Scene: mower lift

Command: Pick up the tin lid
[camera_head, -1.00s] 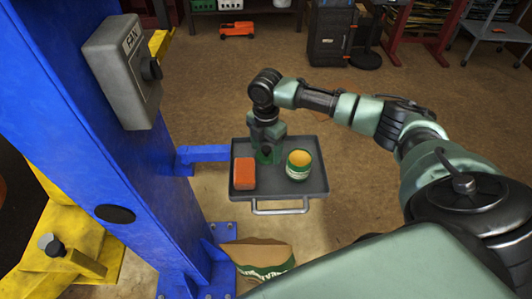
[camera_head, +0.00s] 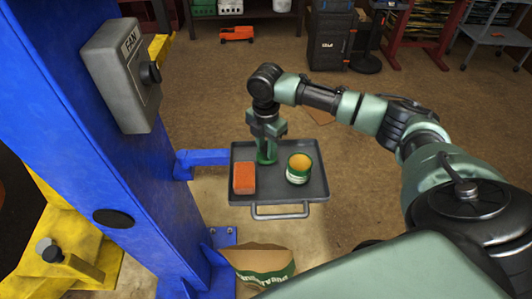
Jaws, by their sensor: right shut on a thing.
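The tin lid (camera_head: 267,155) is a small green piece at the back of the grey tray. My right gripper (camera_head: 266,143) points down from above and is shut on it, hiding its upper part. Whether the lid still touches the tray is hard to tell. An open green and cream tin (camera_head: 298,177), yellowish inside, stands on the tray to the right. My left gripper is not in view.
An orange-red block (camera_head: 244,178) lies on the left of the tray (camera_head: 279,195). The tray hangs on a blue arm from the blue lift post (camera_head: 120,180). A fan switch box (camera_head: 122,75) is on the post.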

